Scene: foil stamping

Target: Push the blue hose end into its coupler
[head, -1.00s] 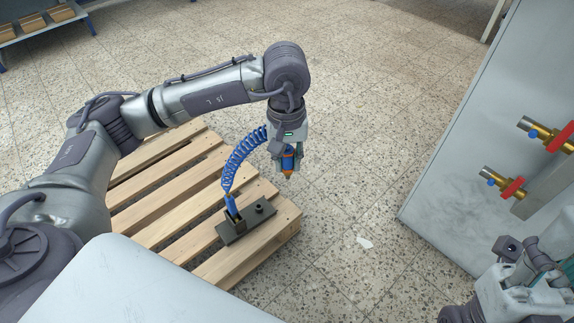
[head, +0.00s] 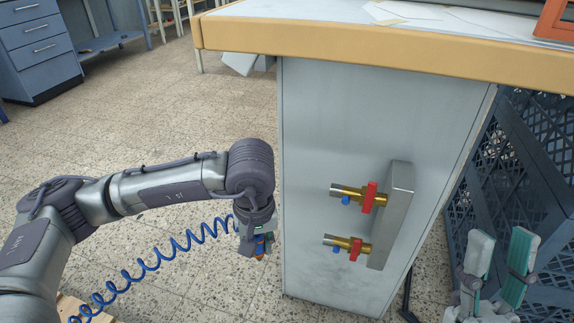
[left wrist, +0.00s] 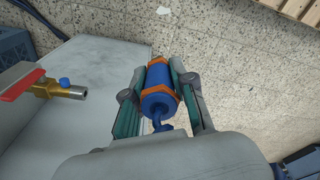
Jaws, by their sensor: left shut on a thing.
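My left gripper (head: 262,248) is shut on the blue hose end (left wrist: 160,88), a blue cylinder with orange bands. A coiled blue hose (head: 150,265) trails from it to the lower left. Two brass couplers, an upper one (head: 345,190) and a lower one (head: 337,240), stick out leftward from a grey block on the cabinet side. Each has a red handle and a blue knob. The hose end is left of the couplers, apart from them. One coupler (left wrist: 68,91) shows at left in the left wrist view. My right gripper (head: 498,258) is open and empty at lower right.
The grey cabinet (head: 320,130) has a yellow-edged worktop (head: 380,40) above the couplers. A dark blue mesh crate (head: 545,150) stands to its right. The speckled floor left of the cabinet is mostly clear. A pallet corner (head: 75,308) shows at lower left.

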